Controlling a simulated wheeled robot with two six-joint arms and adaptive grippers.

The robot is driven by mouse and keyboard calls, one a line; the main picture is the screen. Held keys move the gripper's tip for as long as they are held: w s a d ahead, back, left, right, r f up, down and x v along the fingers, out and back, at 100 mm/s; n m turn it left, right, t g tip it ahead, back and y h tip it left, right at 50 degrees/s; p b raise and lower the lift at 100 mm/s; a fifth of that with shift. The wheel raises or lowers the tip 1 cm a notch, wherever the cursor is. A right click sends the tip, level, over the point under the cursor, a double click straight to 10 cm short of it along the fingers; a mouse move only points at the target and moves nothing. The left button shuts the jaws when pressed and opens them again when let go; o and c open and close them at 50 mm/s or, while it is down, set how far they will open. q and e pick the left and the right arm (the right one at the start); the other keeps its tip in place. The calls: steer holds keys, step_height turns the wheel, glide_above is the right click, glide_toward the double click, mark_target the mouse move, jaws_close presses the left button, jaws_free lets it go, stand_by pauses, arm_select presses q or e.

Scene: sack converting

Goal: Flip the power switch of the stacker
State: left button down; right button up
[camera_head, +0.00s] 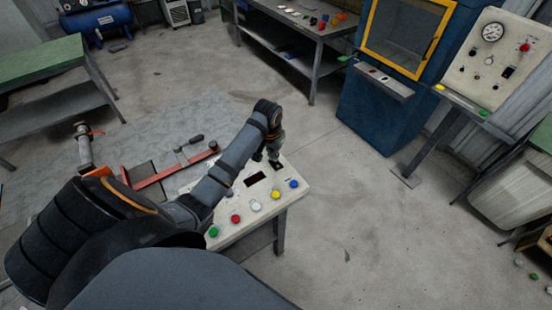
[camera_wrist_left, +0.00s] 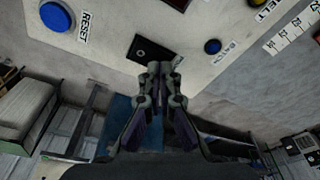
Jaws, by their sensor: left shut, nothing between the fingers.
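In the left wrist view, a black plate-like switch (camera_wrist_left: 148,50) sits on the panel between a large blue button marked RESET (camera_wrist_left: 56,16) and a smaller blue button (camera_wrist_left: 212,46). I cannot read a power label or tell the switch's position. My left gripper (camera_head: 275,160) is over the panel's far edge; its shut, empty fingertips (camera_wrist_left: 164,68) are close beside the switch. I cannot tell whether they touch it. My right gripper is out of view.
A blue machine with a yellow-framed window (camera_head: 405,35) and a gauge panel (camera_head: 492,65) stand at the right. A bench (camera_head: 300,30) is behind. A red pallet-jack-like frame (camera_head: 165,175) lies left of the panel. The floor (camera_head: 350,210) right of the panel is clear.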

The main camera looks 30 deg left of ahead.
arm_select(q)
steer(key=shift+f, duration=0.45)
steer(key=shift+r+p, duration=0.75)
steer(key=shift+r, duration=2.8)
